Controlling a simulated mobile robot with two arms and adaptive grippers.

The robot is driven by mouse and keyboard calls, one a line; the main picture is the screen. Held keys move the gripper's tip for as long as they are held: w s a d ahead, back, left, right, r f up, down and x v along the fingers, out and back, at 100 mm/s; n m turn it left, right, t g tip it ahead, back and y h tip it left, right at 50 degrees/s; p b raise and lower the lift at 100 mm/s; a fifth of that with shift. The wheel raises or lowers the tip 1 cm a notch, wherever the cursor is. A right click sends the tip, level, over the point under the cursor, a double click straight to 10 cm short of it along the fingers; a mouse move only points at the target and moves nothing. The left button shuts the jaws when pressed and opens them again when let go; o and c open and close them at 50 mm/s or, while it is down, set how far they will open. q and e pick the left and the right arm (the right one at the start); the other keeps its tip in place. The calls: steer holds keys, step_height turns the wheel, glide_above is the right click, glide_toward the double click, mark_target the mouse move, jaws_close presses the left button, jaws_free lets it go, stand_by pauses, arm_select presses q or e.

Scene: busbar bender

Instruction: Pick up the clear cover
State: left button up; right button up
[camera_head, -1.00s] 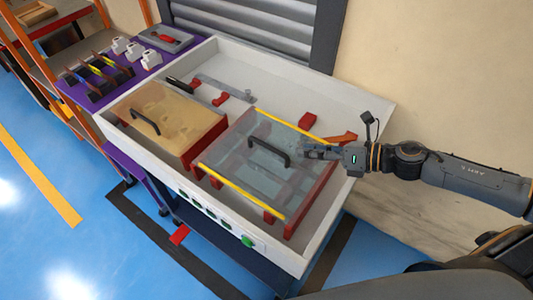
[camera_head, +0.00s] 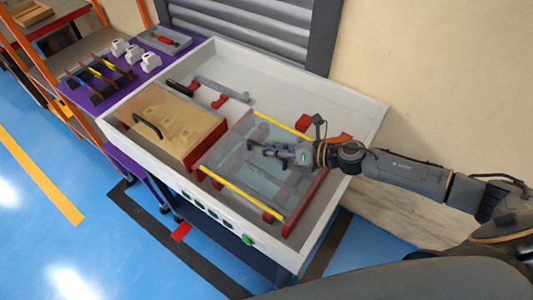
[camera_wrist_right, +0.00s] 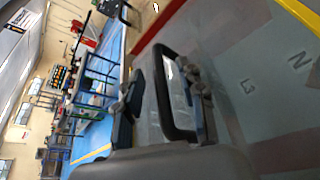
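The clear cover (camera_head: 232,163) is a see-through panel with yellow strips along two edges, lying over the right bay of the white-walled bench. Its black handle (camera_wrist_right: 164,100) stands up from the panel in the right wrist view. In the head view my right gripper (camera_head: 264,149) is at the handle and hides most of it. In the wrist view the right gripper's fingers (camera_wrist_right: 160,106) are apart, one on each side of the handle. Whether either finger touches it I cannot tell. My left gripper is not in view.
A wooden-topped cover (camera_head: 168,118) with a black handle lies just left of the clear cover. Red blocks and a grey bar (camera_head: 222,88) lie behind them. The bench's raised white rim (camera_head: 352,150) surrounds everything. A purple side table (camera_head: 128,76) holds small parts.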

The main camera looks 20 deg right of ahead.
steer(key=shift+x, duration=0.85)
steer(key=shift+c, duration=0.4)
jaws_close()
steer(key=shift+r, duration=0.15)
